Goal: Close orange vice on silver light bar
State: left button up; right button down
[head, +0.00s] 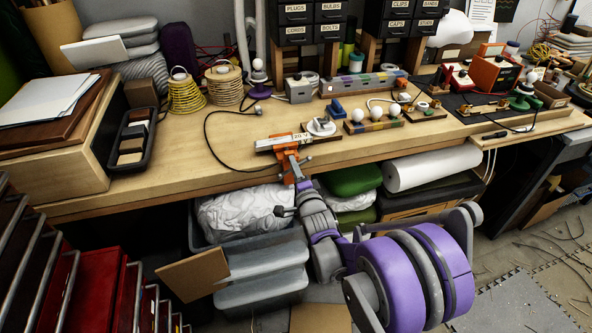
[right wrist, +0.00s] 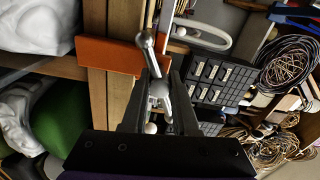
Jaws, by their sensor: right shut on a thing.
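The orange vice (head: 287,155) is fixed at the front edge of the wooden bench. The silver light bar (head: 280,142), with a "20 V" label, lies across the top of the vice. I cannot tell whether the jaws press on it. My right gripper (head: 301,187) is in front of and below the vice, shut on its silver handle. In the right wrist view the fingers (right wrist: 160,92) close around the middle of the handle (right wrist: 146,42), whose ball end sticks out, and the orange vice body (right wrist: 108,54) lies just beyond. My left gripper is not in view.
Bulbs on coloured blocks (head: 372,124) and a round white fitting (head: 321,126) stand right of the bar. A black cable (head: 207,135) curves left of it. Grey bins (head: 262,262) and a white roll (head: 432,167) sit below the bench.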

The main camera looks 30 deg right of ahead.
jog(key=c, duration=0.6)
grip_release()
jog(key=shift+c, duration=0.2)
jog(key=v, duration=0.6)
jog(key=shift+s, duration=0.25)
jog(key=shift+c, duration=0.4)
jog(key=shift+w+d+n+b, duration=0.25)
jog(key=shift+w+n+b, duration=0.25)
jog(key=shift+w+n, duration=0.75)
jog(key=shift+w+d+n+b, duration=0.2)
jog(key=shift+w+n+b, duration=0.45)
jog(key=shift+n, duration=0.9)
jog(key=shift+w+d+n+b, duration=0.25)
jog(key=shift+w+n+b, duration=0.05)
jog(key=shift+w+n, duration=1)
